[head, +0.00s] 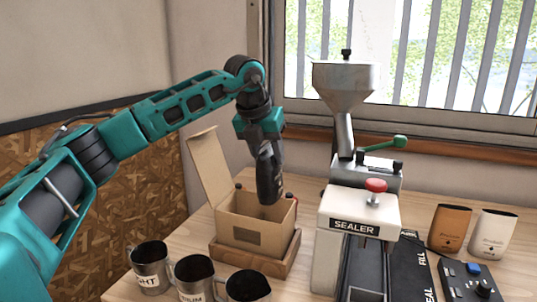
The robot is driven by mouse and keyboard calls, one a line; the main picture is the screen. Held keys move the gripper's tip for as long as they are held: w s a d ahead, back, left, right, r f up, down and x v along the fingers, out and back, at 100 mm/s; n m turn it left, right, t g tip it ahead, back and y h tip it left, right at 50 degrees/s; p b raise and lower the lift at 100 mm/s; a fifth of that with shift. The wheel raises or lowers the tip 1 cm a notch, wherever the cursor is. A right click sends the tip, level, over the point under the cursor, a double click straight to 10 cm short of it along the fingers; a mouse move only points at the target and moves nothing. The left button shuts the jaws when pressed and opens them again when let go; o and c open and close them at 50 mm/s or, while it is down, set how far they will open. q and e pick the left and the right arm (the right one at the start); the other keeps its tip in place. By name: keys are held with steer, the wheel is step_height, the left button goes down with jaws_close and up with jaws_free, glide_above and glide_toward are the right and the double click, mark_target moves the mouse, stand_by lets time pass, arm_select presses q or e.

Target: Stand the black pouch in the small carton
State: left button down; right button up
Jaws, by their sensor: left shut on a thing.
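The small carton (254,233) is an open brown box with its tall lid flap (208,168) standing up at the back left. My left gripper (269,193) points down over the carton, its dark lower end at or just inside the opening. It is shut on the black pouch, which I cannot clearly tell apart from the dark hand. The carton's front wall hides whatever is lower inside, so I cannot tell whether the pouch touches the bottom. My right gripper is not in view.
The carton sits in a wooden tray (254,259). Several dark metal mugs (194,277) stand in front. The sealer (357,212) with its hopper stands close on the right. An orange pouch (449,229), a white pouch (492,234) and a control box (472,283) are farther right.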

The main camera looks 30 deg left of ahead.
arm_select(q)
steer(key=shift+s+f+b, duration=0.1)
steer(key=shift+f+b, duration=0.75)
steer(key=shift+f, duration=0.05)
step_height(320, 180, down, 3)
steer(key=shift+f+b, duration=0.2)
steer(key=shift+b, duration=0.85)
step_height(320, 180, down, 2)
steer(key=shift+f+b, duration=0.25)
steer(key=shift+b, duration=0.55)
steer(key=shift+f+b, duration=0.9)
steer(key=shift+f, duration=0.6)
steer(key=shift+f+b, duration=0.3)
steer(key=shift+f, duration=0.25)
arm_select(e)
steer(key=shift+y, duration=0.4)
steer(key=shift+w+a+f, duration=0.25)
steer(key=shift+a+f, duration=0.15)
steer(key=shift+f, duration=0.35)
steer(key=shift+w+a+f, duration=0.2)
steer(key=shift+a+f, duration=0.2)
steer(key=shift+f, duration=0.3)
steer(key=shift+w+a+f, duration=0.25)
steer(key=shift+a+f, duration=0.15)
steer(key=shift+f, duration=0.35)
